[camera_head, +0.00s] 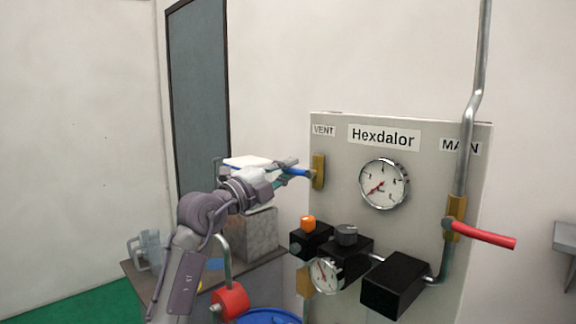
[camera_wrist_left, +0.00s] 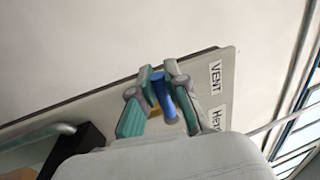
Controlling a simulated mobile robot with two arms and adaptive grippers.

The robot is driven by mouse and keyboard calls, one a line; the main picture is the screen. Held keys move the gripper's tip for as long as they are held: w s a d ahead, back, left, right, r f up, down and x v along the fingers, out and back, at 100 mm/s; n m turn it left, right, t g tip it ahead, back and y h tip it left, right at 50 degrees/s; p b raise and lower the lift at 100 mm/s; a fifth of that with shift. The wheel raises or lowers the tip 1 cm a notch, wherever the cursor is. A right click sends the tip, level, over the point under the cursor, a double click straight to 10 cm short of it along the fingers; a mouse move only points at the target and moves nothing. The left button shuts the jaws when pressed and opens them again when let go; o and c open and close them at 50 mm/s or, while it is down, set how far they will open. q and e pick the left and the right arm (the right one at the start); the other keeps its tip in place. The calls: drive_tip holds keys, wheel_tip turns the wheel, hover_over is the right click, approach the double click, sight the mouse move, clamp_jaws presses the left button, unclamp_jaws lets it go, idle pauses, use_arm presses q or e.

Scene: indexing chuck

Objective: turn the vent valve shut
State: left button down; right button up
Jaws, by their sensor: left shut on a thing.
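The vent valve has a brass body (camera_head: 318,172) on the grey panel, just below the VENT label (camera_head: 324,130). Its blue handle (camera_head: 298,172) sticks out to the left of the body. My left gripper (camera_head: 287,172) comes in from the left and is shut on the blue handle. In the left wrist view the blue handle (camera_wrist_left: 164,98) sits between the two fingers of the left gripper (camera_wrist_left: 160,80). The fingers hide part of the handle. My right gripper is not in view.
The panel (camera_head: 335,210) carries a large gauge (camera_head: 384,184), black boxes with knobs (camera_head: 345,248), a small gauge (camera_head: 325,275) and a red MAIN lever (camera_head: 483,235). A table with a clear jug (camera_head: 148,247) and a grey block (camera_head: 262,233) stands below my left arm.

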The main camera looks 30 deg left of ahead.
use_arm(q)
drive_tip(key=shift+f, duration=0.1)
idle(0.3)
drive_tip(key=c, duration=1.2)
unclamp_jaws()
drive_tip(key=shift+o, duration=0.2)
drive_tip(key=v, duration=1.2)
